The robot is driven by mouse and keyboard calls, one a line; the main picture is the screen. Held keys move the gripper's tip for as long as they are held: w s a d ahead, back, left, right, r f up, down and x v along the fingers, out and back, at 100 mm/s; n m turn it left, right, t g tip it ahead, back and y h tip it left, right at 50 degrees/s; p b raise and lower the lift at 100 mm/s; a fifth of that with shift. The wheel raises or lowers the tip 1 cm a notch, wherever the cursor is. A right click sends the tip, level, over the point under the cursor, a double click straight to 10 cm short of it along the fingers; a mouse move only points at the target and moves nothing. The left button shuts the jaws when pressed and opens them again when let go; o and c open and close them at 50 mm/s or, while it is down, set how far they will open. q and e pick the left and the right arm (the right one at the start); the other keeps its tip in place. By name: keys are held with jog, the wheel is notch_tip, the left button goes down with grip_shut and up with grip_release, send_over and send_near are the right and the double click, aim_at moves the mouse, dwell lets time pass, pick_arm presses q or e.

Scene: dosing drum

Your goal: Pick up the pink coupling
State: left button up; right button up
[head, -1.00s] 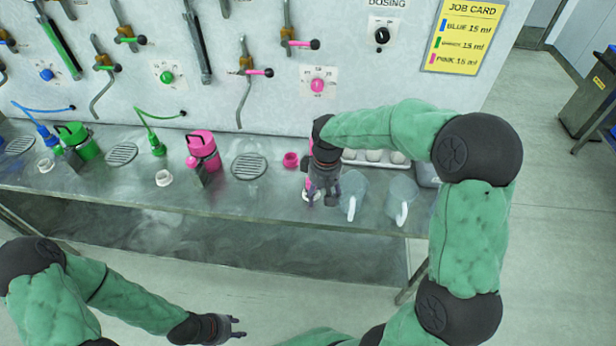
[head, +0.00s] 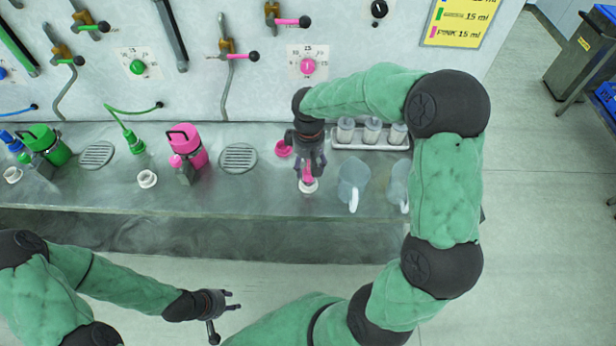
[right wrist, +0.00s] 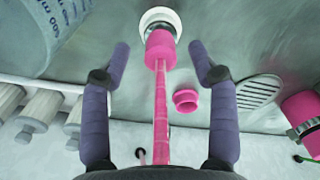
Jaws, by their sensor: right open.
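The pink coupling (right wrist: 160,46) is a short pink cylinder with a pink hose running from it toward the right wrist camera. It stands at a white ring (right wrist: 160,18) on the bench; in the head view a little of the coupling (head: 308,181) shows below my gripper. My right gripper (head: 308,174) is above it, pointing down. In the right wrist view its two fingers are apart on either side of the coupling and hose, with gaps on both sides. My left gripper (head: 232,301) is open and empty, low in front of the bench.
A loose pink collar (head: 283,149) lies just left of my right gripper. A tray (head: 345,145) with white-topped pieces and two clear jugs (head: 352,178) are close on the right. A pink canister (head: 188,150) and drain grate (head: 238,158) are left.

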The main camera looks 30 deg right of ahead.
aim_at(308, 171)
notch_tip(308, 171, down, 5)
jog(key=shift+f+b, duration=0.1)
jog(key=shift+b, duration=0.7)
jog(key=shift+c, duration=0.2)
grip_shut()
